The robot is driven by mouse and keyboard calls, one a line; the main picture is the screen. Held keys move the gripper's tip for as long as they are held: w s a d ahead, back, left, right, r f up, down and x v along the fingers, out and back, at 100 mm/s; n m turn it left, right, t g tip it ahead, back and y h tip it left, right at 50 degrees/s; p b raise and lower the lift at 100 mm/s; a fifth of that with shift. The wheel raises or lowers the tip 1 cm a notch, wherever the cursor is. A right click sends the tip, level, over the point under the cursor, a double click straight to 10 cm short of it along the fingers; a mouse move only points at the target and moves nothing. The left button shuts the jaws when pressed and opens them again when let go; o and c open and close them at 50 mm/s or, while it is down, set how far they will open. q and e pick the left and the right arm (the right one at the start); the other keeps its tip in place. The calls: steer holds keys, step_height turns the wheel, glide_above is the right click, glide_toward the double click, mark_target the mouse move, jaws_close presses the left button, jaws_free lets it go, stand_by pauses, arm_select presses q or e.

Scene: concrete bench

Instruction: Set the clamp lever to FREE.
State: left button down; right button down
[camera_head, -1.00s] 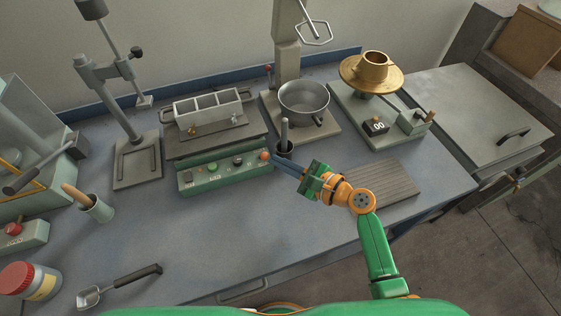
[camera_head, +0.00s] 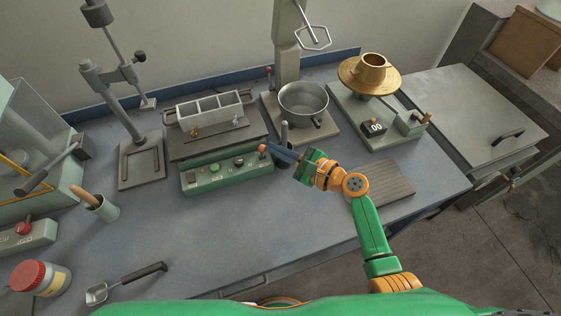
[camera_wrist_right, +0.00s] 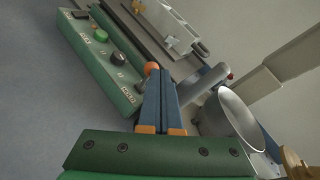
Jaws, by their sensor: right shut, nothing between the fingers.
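A green control box (camera_head: 225,174) stands at the bench's front middle; it also shows in the right wrist view (camera_wrist_right: 88,58). An orange ball knob (camera_head: 262,148), seemingly the clamp lever's end, shows over its right end. In the right wrist view the knob (camera_wrist_right: 151,68) is right at my fingertips. The lever's shaft is mostly hidden, and its FREE marking is not readable. My right gripper (camera_head: 267,149) is shut, its blue fingers together and empty, tips touching or very near the knob from the right. My left gripper is not in view.
The bench front (camera_head: 210,235) is clear above a scoop (camera_head: 125,283).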

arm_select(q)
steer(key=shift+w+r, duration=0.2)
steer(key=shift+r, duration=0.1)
arm_select(e)
steer(key=shift+w+a+r, duration=0.15)
steer(key=shift+w+r, duration=0.05)
steer(key=shift+w, duration=0.2)
steer(key=shift+w+a+r, duration=0.1)
steer(key=shift+w+r, duration=0.05)
steer(key=shift+w, duration=0.25)
